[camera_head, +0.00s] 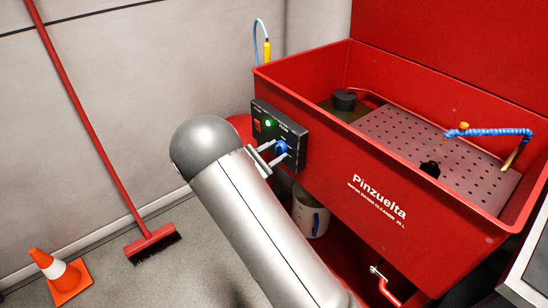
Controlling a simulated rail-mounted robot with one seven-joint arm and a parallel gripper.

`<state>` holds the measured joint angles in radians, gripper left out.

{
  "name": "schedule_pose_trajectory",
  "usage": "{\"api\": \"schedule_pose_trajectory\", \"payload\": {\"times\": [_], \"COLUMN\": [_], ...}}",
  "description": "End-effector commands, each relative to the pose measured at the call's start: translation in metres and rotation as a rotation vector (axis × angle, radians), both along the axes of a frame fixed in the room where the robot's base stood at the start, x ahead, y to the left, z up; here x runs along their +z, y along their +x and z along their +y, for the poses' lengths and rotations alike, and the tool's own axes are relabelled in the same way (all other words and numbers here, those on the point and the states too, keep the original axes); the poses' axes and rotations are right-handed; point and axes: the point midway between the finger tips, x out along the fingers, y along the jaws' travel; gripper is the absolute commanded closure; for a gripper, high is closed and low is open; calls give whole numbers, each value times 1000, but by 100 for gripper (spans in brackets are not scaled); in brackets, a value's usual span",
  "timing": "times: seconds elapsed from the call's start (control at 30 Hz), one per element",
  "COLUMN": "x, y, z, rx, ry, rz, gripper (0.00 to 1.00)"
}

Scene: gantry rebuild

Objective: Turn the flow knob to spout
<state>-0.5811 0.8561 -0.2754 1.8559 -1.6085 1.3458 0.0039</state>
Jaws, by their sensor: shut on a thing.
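The flow knob (281,147) is blue and sits on the dark control panel (292,132) on the front left of the red parts washer (335,165). My gripper (279,151) is shut on the knob, with one finger on each side of it. The panel also has a lit green light (268,123) and a red switch (257,126). The panel's labels are too small to read, so the knob's setting cannot be told. The spout, a blue segmented hose (490,132) with a brass-coloured end, bends over the perforated tray in the basin; I see no flow from it.
A black round part (344,99) and a small black item (430,169) are in the basin. A light-coloured container (310,212) is below the panel. A red-handled valve (385,285) is at lower right. A broom (152,243) and a traffic cone (60,274) stand left.

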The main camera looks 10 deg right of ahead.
Motion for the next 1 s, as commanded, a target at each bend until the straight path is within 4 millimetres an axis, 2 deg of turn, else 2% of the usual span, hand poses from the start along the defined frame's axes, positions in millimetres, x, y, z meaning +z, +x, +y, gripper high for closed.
{"api": "schedule_pose_trajectory", "payload": {"times": [0.03, 0.6, 1.0], "x": [-6, -5, -2], "y": [1, 2, 3], "z": [1, 2, 2], "rx": [2, 2, 2], "ry": [18, 244, 333], "rz": [-39, -506, -692], "gripper": [84, 84, 84]}}
